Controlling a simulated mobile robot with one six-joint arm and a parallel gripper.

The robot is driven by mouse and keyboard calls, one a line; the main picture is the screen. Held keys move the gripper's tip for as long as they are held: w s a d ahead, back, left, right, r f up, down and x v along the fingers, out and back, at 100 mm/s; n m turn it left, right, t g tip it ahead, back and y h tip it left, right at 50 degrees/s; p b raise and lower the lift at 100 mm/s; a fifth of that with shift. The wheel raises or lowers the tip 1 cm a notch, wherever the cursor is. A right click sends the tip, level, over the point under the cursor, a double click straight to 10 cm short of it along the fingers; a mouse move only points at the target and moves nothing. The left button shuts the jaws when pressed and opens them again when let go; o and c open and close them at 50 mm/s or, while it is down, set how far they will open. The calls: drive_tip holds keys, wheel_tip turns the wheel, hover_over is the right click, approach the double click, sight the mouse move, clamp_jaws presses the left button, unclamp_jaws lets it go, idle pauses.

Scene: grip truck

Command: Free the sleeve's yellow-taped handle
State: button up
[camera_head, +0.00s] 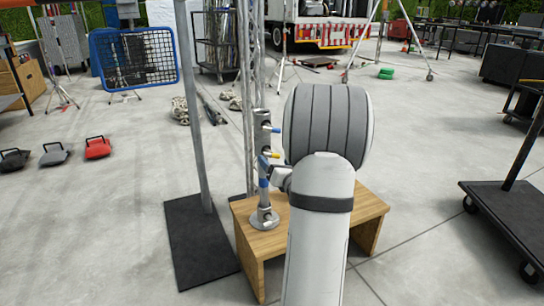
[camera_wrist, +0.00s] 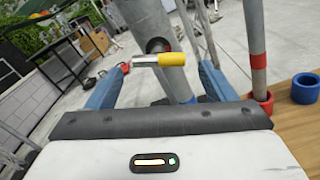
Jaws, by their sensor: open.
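The grey sleeve (camera_head: 262,135) stands upright over a post on a wooden stand. Its yellow-taped handle (camera_head: 269,154) sticks out to the right, below a blue-taped handle (camera_head: 270,129). In the wrist view the yellow-taped handle (camera_wrist: 173,60) sits in front of the sleeve (camera_wrist: 147,22), lying crosswise near the fingertips. My gripper (camera_wrist: 166,68) is open, with a blue finger on each side of the handle; I see no grip on it. In the head view my arm hides most of the gripper.
The wooden stand (camera_head: 372,207) carries the post's round base (camera_head: 264,219). A pole on a black plate (camera_head: 200,245) stands close on the left. A red-banded post (camera_wrist: 257,55) and a blue ring (camera_wrist: 306,88) show at right in the wrist view. A dark cart (camera_head: 510,215) is at right.

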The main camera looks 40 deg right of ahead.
drive_tip(key=shift+v, duration=1.8)
